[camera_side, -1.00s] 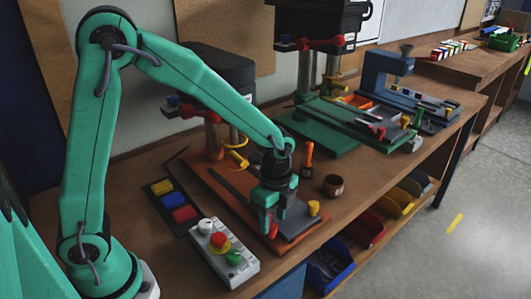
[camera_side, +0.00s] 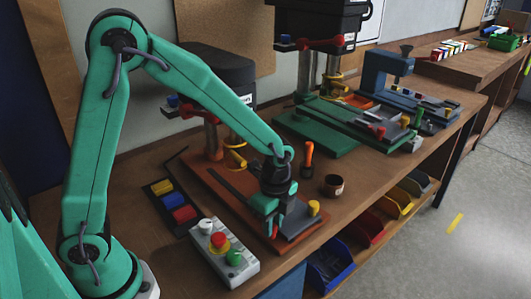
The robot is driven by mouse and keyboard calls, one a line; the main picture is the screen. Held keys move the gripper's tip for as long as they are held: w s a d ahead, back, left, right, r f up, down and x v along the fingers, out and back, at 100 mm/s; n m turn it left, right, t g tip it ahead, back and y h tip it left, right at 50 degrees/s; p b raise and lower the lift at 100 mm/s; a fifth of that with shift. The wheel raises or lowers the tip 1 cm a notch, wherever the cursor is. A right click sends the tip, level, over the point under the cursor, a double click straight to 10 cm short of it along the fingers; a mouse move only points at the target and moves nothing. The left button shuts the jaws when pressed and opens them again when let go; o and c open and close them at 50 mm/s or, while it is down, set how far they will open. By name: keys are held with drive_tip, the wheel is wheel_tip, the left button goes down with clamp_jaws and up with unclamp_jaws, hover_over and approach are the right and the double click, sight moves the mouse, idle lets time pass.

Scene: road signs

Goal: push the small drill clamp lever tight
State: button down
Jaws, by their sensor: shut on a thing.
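The small drill stands on an orange base (camera_side: 222,192) on the bench, with a dark head (camera_side: 215,72) above its column. A grey vise-like block (camera_side: 302,222) with a yellow knob (camera_side: 313,208) sits at the front right of the base. The red clamp lever (camera_side: 275,229) shows low at my fingertips, beside the grey block. My gripper (camera_side: 270,218) points down over the front of the base and is shut on the lever. The fingers hide most of the lever, so its exact angle cannot be told.
A control box (camera_side: 225,255) with coloured buttons lies close left of the base, beside a black tray (camera_side: 172,205) of coloured blocks. A brown cup (camera_side: 333,186) and an orange-handled tool (camera_side: 307,158) stand to the right. A larger green-based drill (camera_side: 315,135) stands behind.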

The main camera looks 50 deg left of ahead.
sight(288, 230)
drive_tip(key=shift+w, duration=0.1)
drive_tip(key=shift+w+d+n, duration=0.2)
drive_tip(key=shift+w+n, duration=0.25)
drive_tip(key=shift+n, duration=0.45)
drive_tip(key=shift+w+d+n, duration=0.2)
drive_tip(key=shift+w+n, duration=0.25)
drive_tip(key=shift+n, duration=0.45)
drive_tip(key=shift+w+n, duration=0.65)
drive_tip(key=shift+n, duration=0.5)
drive_tip(key=shift+w+n, duration=0.65)
drive_tip(key=shift+n, duration=0.5)
drive_tip(key=c, duration=1.2)
unclamp_jaws()
drive_tip(key=shift+r, duration=0.15)
wheel_tip(288, 230, up, 8)
drive_tip(key=shift+f, duration=0.2)
